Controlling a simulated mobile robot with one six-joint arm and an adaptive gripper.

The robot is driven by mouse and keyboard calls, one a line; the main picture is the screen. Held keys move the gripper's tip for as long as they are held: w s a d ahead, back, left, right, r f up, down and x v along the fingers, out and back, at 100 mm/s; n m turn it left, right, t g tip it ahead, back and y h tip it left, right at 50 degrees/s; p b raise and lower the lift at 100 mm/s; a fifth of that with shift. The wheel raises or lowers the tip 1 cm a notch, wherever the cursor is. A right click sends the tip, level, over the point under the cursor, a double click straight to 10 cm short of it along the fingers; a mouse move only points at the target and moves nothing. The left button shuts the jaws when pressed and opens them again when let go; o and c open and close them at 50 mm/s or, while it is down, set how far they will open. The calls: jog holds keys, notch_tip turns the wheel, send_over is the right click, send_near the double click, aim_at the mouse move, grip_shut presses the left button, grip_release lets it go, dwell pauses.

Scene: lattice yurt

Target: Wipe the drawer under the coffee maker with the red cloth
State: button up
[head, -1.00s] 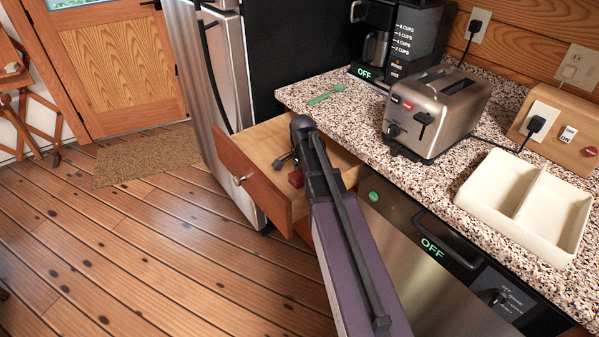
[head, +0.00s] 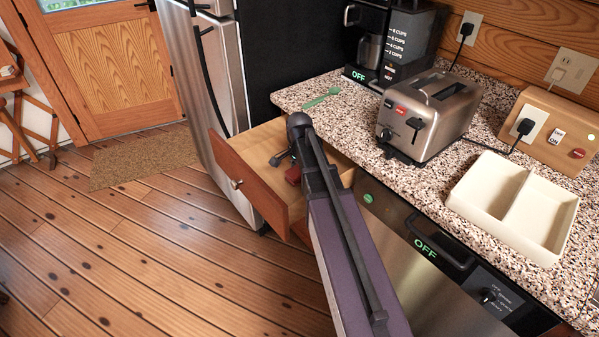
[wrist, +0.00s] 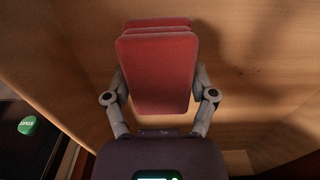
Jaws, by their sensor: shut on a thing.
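The drawer (head: 232,170) under the counter by the coffee maker (head: 392,45) is pulled open, with its wooden inside showing. My gripper (head: 284,166) is inside the open drawer, partly hidden by my own arm. The red cloth (head: 293,176) shows as a small patch beside it. In the wrist view, the folded red cloth (wrist: 157,72) is held between the two fingers of my gripper (wrist: 160,97), with the drawer's pale wood behind it. I cannot tell whether the cloth touches the drawer's bottom.
A toaster (head: 428,115), a white two-part tray (head: 515,205) and a green spoon (head: 320,98) are on the speckled counter. A steel appliance (head: 390,240) marked OFF is right of the drawer. A fridge (head: 215,90) stands behind it.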

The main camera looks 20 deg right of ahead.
jog(key=shift+r+p, duration=1.35)
jog(key=shift+r, duration=0.3)
jog(key=shift+r+p, duration=1.5)
jog(key=shift+p, duration=0.05)
